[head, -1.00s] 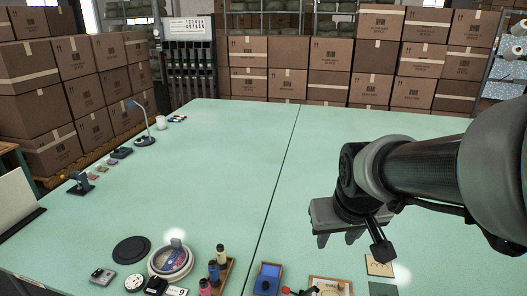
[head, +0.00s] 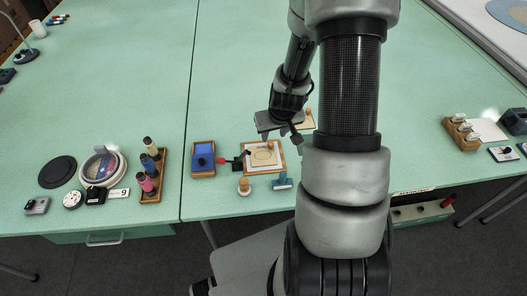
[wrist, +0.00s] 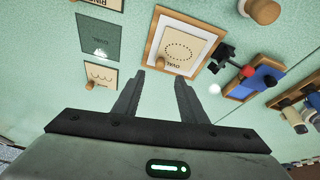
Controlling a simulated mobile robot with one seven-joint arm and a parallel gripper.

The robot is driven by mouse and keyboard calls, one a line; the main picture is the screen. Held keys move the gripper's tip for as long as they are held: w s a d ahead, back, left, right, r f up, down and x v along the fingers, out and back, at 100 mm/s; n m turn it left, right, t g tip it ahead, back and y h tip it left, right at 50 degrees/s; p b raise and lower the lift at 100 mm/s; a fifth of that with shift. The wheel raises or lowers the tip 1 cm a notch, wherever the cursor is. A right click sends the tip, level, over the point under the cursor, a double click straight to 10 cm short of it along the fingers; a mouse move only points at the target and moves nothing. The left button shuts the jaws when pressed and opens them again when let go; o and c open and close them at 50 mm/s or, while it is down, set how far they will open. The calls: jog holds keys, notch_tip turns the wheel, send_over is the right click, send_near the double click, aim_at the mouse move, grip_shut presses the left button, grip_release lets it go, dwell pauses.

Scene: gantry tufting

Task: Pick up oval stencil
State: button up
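The oval stencil (head: 264,155) is a pale square card with a dotted oval and a small wooden knob. It lies in a wooden-edged tray near the table's front edge. In the wrist view the stencil (wrist: 182,50) is at the top centre, with its label and knob facing my gripper. My gripper (head: 281,138) is above the table, just behind the stencil in the head view. In the wrist view my gripper (wrist: 160,78) has its two fingers apart with nothing between them, and the stencil lies beyond the tips.
A blue pad in a wooden tray (head: 204,159), a red-and-black tool (head: 234,163), a wooden-topped round piece (head: 244,187) and a teal stamp (head: 282,181) surround it. Another stencil (wrist: 100,77) and a dark green square (wrist: 98,35) lie at left in the wrist view.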

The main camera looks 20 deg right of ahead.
aim_at(271, 143)
jog(key=x, duration=0.8)
jog(key=shift+w+f, duration=0.15)
jog(key=shift+f, duration=0.2)
jog(key=shift+c, duration=0.4)
grip_shut()
